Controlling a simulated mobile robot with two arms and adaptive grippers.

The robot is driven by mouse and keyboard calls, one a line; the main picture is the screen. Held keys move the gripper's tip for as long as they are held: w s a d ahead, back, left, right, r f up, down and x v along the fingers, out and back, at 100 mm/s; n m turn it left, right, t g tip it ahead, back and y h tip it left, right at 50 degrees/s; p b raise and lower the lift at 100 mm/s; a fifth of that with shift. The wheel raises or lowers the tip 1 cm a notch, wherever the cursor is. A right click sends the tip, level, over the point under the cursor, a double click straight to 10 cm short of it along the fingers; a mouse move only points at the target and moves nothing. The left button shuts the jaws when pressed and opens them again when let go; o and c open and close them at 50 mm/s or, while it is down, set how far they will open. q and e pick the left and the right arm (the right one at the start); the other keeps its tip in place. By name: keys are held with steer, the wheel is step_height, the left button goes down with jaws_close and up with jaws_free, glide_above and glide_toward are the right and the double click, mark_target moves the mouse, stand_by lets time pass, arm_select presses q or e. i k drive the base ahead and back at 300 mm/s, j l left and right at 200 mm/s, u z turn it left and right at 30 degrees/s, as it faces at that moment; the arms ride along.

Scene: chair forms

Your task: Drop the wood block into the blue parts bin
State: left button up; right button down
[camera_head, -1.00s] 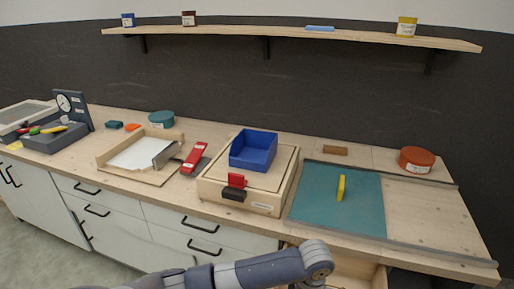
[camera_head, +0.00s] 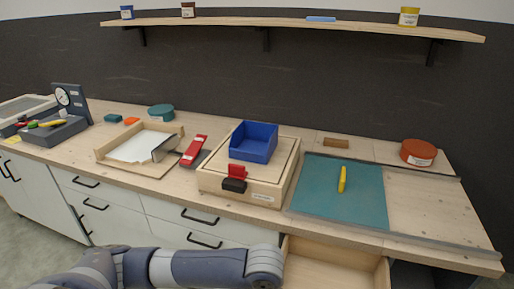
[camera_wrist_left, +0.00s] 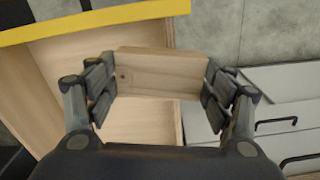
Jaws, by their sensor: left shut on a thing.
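The wood block (camera_wrist_left: 160,73) is a pale wooden piece. In the left wrist view it sits between the two fingers of my left gripper (camera_wrist_left: 161,82), which is shut on it. In the head view only the left arm shows, low in the picture, with the gripper and block out of sight below. The blue parts bin (camera_head: 253,142) stands upright on a low wooden box (camera_head: 241,193) on the bench, above and apart from the arm. Its inside looks empty. My right gripper is in neither view.
An open wooden drawer (camera_head: 330,266) juts out below the bench; it also shows behind the block in the wrist view (camera_wrist_left: 140,134). A red and black clamp (camera_head: 235,179) is on the wooden box's front. A teal mat (camera_head: 318,203) with a yellow piece (camera_head: 342,179) lies to the right.

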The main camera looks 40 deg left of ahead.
mark_target(250, 149)
steer(key=k+j+z, duration=0.1)
steer(key=j, duration=1.7)
